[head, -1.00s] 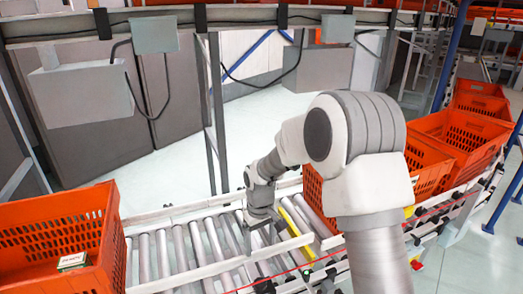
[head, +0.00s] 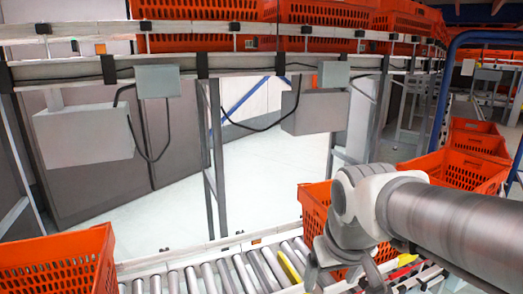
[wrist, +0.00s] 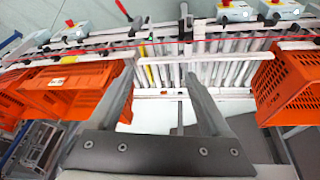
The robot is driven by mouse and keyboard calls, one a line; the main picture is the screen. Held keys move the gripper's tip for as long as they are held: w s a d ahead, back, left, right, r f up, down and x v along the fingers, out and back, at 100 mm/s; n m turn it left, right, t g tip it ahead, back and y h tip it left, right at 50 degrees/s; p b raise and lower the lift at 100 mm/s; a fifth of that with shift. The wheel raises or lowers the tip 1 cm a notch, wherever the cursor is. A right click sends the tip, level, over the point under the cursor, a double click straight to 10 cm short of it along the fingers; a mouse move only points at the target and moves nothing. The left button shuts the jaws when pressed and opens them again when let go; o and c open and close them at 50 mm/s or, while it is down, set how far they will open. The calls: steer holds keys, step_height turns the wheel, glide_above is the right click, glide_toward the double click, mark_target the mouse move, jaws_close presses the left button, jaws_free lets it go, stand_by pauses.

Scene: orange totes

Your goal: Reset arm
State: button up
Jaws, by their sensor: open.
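My gripper (wrist: 159,80) is open, with nothing between its two fingers in the wrist view. Behind the fingers in that view lies the roller conveyor (wrist: 220,69). In the head view my arm reaches in from the right edge, folded, with its wrist end in front of an orange tote (head: 314,207) on the conveyor (head: 208,277). My arm partly hides that tote. The fingertips are hard to make out in the head view.
An orange tote (head: 60,262) stands at the lower left. More orange totes (head: 467,168) stand at the right. An upper rack (head: 240,64) with totes crosses the back. The conveyor rollers between the left and middle totes are bare.

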steer(key=s+d+r+m+t, duration=0.1)
steer(key=s+d+m+t, duration=0.1)
steer(key=s, duration=0.7)
step_height(320, 180, up, 14)
steer(key=p, duration=1.4)
steer(key=shift+w, duration=0.3)
